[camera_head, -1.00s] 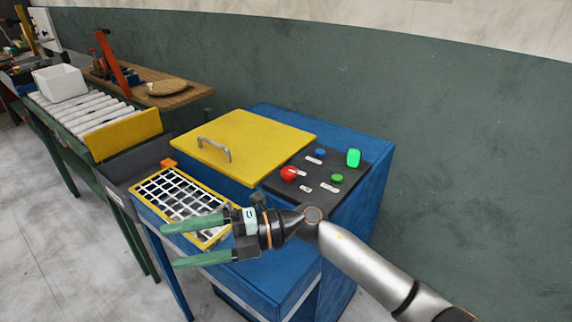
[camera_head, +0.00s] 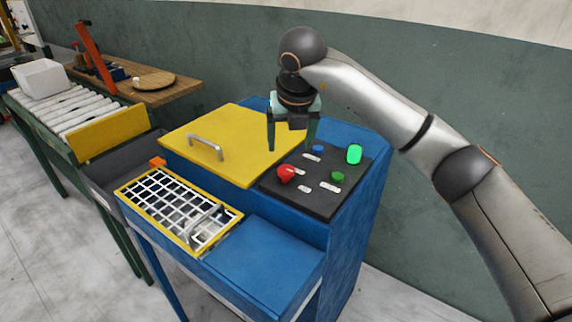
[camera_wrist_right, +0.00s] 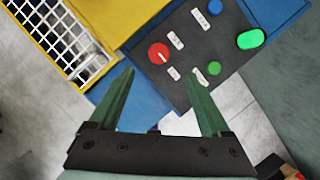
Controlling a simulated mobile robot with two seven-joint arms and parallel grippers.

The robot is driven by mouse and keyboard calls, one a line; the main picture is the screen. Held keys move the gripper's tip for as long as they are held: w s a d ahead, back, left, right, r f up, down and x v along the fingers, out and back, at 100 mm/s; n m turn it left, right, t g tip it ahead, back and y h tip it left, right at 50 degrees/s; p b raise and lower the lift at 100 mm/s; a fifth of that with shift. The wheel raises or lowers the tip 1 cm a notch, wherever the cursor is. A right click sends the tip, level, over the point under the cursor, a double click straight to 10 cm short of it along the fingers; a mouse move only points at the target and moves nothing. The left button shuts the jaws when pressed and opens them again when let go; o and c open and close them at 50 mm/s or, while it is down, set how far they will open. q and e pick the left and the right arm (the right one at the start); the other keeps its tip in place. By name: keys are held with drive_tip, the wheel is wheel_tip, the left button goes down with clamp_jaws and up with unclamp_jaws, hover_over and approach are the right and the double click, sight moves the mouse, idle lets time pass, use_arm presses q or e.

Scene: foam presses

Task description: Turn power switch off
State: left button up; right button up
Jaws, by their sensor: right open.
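A dark control panel (camera_head: 316,205) sits on top of the blue machine, at its right. It carries a red knob (camera_head: 286,172), a blue button (camera_head: 318,150), a small green button (camera_head: 337,177) and a bright green lamp (camera_head: 354,154). The red knob (camera_wrist_right: 158,53) shows a white mark in the right wrist view. Which control is the power switch I cannot read from the small labels. My right gripper (camera_head: 292,144) is open and empty, pointing down above the back of the panel.
A yellow lid (camera_head: 235,150) with a grey handle lies left of the panel. A yellow-framed white grid (camera_head: 165,193) is in front of it. A roller conveyor (camera_head: 65,108) and wooden table (camera_head: 160,95) stand at the left. A green wall is behind.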

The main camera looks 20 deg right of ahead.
sight(286, 169)
drive_tip(key=p+x, duration=0.1)
drive_tip(key=x, duration=0.9)
drive_tip(key=shift+a+f, duration=0.1)
drive_tip(key=shift+f, duration=0.1)
clamp_jaws()
